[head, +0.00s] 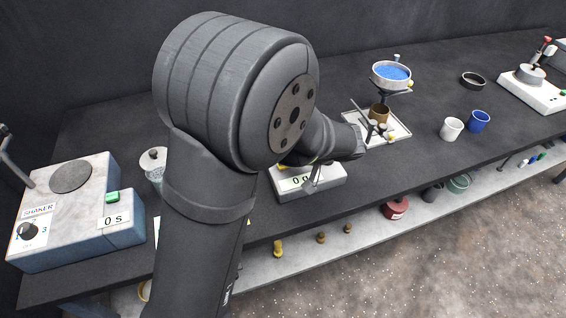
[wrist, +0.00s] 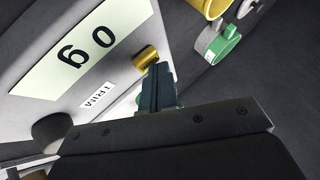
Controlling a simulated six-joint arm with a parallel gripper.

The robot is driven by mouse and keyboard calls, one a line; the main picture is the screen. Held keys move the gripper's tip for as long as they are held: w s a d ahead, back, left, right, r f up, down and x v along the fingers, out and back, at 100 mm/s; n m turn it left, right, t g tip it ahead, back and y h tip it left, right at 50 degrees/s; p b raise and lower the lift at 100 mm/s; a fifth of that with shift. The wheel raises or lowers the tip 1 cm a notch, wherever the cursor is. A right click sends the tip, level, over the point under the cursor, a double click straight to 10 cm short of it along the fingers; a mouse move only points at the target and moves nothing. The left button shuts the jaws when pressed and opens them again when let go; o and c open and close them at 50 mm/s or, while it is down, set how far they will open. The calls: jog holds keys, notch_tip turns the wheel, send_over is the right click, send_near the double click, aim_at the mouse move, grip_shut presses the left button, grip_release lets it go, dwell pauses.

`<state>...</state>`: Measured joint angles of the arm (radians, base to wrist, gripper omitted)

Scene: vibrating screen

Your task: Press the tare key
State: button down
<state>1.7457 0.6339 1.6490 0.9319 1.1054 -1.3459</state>
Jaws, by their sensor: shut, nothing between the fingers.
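The scale (head: 325,183) stands on the bench at the centre, partly behind my arm. Its display reads 0 g, and the panel fills the left of the wrist view (wrist: 110,30) upside down. A small printed label (wrist: 98,95), apparently the tare label, lies below the display. A short brass-coloured round piece (wrist: 146,58) sits at one side of the label and a dark round knob (wrist: 52,130) at the other; I cannot tell which is the key. My gripper (wrist: 158,70) is shut and empty, its tips at the brass piece. Contact is unclear. It also shows at the scale's front (head: 312,187).
A shaker (head: 70,230) reading 0 s stands at the left. A funnel of blue grains (head: 391,75) stands over a white tray (head: 402,130) behind the scale. White (head: 451,129) and blue (head: 479,121) cups stand right. A yellow cylinder (wrist: 208,7) and green piece (wrist: 222,42) are near my gripper.

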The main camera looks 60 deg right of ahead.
dwell(0.4)
jog(key=shift+r, duration=0.85)
jog(key=shift+r, duration=0.15)
jog(key=shift+r, duration=2.35)
jog(key=shift+f, duration=0.15)
notch_tip(320, 180, up, 4)
jog(key=shift+r, duration=0.1)
